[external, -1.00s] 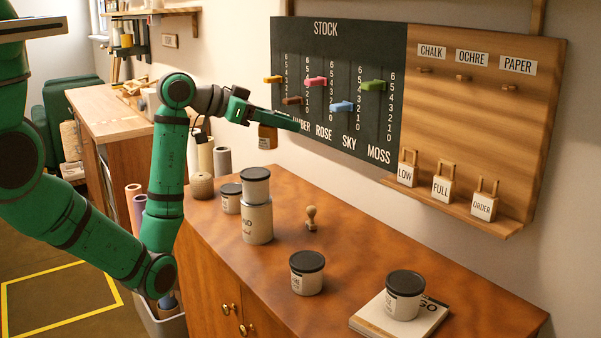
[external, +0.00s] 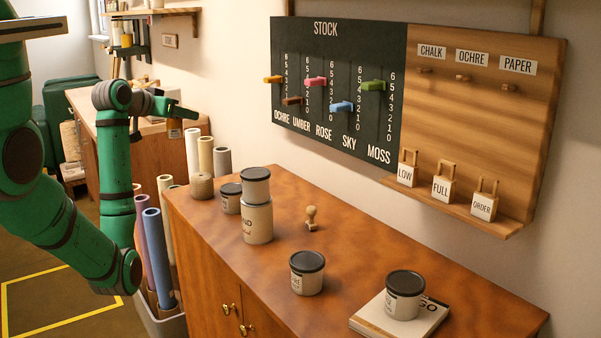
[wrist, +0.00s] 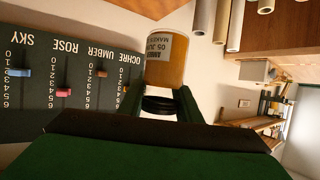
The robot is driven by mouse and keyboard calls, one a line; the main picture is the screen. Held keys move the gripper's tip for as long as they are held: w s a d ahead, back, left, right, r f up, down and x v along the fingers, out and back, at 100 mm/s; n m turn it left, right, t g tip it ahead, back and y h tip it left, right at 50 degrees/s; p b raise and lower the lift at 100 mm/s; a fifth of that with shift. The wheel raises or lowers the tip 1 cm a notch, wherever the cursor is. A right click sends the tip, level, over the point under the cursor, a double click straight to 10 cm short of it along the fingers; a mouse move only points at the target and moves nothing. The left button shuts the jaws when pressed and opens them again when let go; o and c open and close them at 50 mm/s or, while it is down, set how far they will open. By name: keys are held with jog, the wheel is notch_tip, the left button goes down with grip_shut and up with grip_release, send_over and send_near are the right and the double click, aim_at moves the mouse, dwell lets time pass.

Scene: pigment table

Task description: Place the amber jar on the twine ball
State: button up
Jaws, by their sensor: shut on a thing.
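My gripper (external: 180,111) is shut on the amber jar (external: 174,129), which hangs below it at the left in the external view. In the wrist view the amber jar (wrist: 165,62) shows upside down with a white label, just beyond the green fingers. The twine ball (external: 202,186) looks like a tan wound spool on the far left end of the cabinet top. The jar is above and left of it in the picture, clearly apart from it. I cannot make out the twine ball in the wrist view.
Dark-lidded tins (external: 257,222) stand beside the twine ball, two of them stacked. A wooden stamp (external: 311,218) and more tins stand farther right. The stock board (external: 335,60) hangs on the wall.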

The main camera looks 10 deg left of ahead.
jog(key=w+f, duration=1.4)
jog(key=f, duration=0.2)
jog(key=shift+f, duration=0.15)
jog(key=shift+d+f, duration=0.1)
jog(key=shift+f, duration=0.05)
jog(key=o, duration=1.1)
